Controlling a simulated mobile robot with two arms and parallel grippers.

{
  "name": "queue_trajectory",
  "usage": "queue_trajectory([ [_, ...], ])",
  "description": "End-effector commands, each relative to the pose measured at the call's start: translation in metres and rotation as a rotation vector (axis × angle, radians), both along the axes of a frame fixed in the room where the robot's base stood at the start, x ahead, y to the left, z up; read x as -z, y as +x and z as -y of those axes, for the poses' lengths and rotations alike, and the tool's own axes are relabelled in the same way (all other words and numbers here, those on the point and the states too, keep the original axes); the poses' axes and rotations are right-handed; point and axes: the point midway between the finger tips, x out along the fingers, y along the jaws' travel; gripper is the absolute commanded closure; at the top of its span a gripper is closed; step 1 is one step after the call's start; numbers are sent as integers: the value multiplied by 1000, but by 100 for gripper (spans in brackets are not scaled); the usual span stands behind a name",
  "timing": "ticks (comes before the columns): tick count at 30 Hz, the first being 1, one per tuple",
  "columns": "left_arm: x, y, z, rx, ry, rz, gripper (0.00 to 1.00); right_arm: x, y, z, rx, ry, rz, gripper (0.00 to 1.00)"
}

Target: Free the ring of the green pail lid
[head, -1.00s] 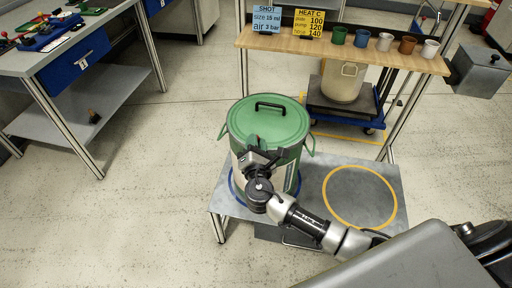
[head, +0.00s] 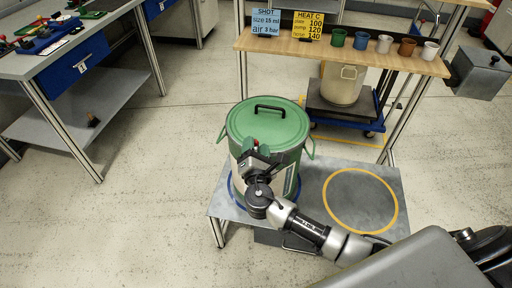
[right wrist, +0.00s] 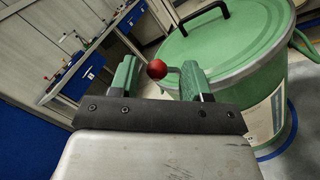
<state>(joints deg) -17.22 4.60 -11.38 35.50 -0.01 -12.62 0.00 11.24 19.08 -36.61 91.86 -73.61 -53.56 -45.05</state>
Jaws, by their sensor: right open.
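The green pail (head: 240,165) stands upright on the low grey platform, inside its blue ring. Its green lid (head: 285,128) is on top, with a black handle (head: 270,106); the lid also shows in the right wrist view (right wrist: 235,40). A pale metal ring (right wrist: 270,60) runs round the lid's edge. A red ball knob (right wrist: 157,69) shows between the open fingers of my right gripper (right wrist: 160,78), with a short grey piece beside it. In the head view my right gripper (head: 258,153) is at the pail's near side, hiding part of the rim. My left gripper is not in view.
The yellow ring (head: 327,190) on the platform (head: 312,172) is empty. Behind, a wooden shelf (head: 340,52) holds cups and two signs, above a pale bucket (head: 342,82) on a dolly. A workbench (head: 45,60) stands at the left. Open floor lies between.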

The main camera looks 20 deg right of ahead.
Motion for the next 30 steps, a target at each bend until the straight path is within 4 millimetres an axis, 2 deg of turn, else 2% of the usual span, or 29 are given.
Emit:
queue_trajectory([
  [5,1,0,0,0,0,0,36,2,-11,-4,-2,1,-1,53],
  [18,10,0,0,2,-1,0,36,9,-88,-29,-1,2,-3,53],
  [23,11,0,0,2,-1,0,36,9,-100,-33,1,1,-1,53],
  [30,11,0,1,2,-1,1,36,8,-102,-33,1,0,0,53],
])
